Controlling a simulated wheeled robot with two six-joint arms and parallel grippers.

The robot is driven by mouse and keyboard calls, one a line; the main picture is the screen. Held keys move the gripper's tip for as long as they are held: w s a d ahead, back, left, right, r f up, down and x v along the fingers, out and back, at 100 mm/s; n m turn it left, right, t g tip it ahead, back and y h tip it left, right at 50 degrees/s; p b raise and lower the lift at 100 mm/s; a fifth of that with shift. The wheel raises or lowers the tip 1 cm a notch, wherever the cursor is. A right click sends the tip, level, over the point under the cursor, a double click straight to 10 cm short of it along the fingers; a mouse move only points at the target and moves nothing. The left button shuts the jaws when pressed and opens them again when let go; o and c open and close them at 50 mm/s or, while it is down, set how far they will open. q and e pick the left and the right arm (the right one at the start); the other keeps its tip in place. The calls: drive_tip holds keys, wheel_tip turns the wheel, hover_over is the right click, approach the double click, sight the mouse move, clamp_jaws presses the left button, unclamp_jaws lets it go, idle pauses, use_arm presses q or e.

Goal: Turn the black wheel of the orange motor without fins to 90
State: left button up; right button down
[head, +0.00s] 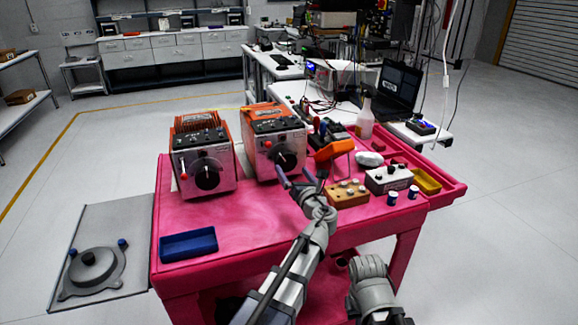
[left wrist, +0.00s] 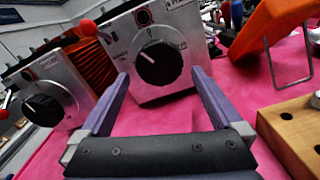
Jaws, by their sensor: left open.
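The orange motor without fins (head: 275,142) stands upright on the pink cart, its grey front facing me. Its black wheel (head: 286,160) is on that front. In the left wrist view the wheel (left wrist: 159,63) is large, with a small light mark toward its upper left; the dial markings are too small to read. My left gripper (head: 296,173) is open and empty, just in front of the wheel. In the left wrist view its purple fingers (left wrist: 160,73) are spread on either side of the wheel, apparently not touching it.
The finned orange motor (head: 202,155) stands to the left, with its own black wheel (left wrist: 48,107). An orange stand (head: 333,149) and a wooden block with holes (head: 346,194) are close on the right. A blue tray (head: 188,244) lies front left. The cart's left front is mostly clear.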

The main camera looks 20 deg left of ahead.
sight(287, 163)
use_arm(q)
drive_tip(key=x, duration=0.6)
drive_tip(key=shift+a, duration=0.1)
drive_tip(key=c, duration=1.1)
drive_tip(key=shift+n, duration=0.3)
drive_tip(key=n, duration=0.5)
drive_tip(key=shift+s, duration=0.1)
drive_tip(key=n, duration=0.6)
drive_tip(key=shift+n, duration=0.3)
